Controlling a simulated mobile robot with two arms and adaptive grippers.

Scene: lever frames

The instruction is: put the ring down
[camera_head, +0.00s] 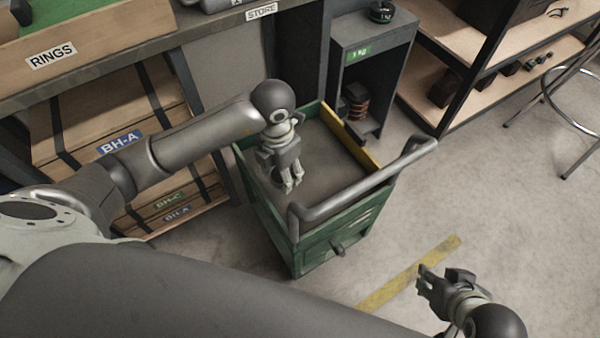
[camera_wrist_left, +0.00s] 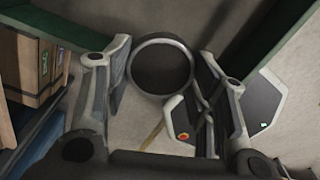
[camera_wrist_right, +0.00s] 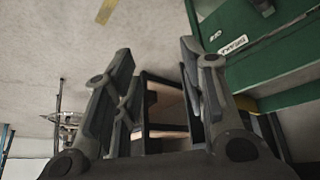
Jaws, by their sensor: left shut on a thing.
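My left gripper (camera_head: 290,186) points down over the dark top tray of the green trolley (camera_head: 264,213). In the left wrist view the left gripper (camera_wrist_left: 160,75) has its fingers on either side of a grey ring (camera_wrist_left: 162,37) with a dark inside, and is shut on it. In the head view the ring is mostly hidden by the fingers, and I cannot tell whether it touches the tray. My right gripper (camera_head: 432,282) is empty over the floor at lower right; in the right wrist view (camera_wrist_right: 155,60) its fingers are apart.
The trolley has a yellow edge strip (camera_head: 350,135) and a grey push handle (camera_head: 360,187) close to the left gripper. A RINGS bin (camera_head: 100,42) and wooden crates (camera_head: 165,130) stand at left. A grey cabinet (camera_head: 372,50) stands behind.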

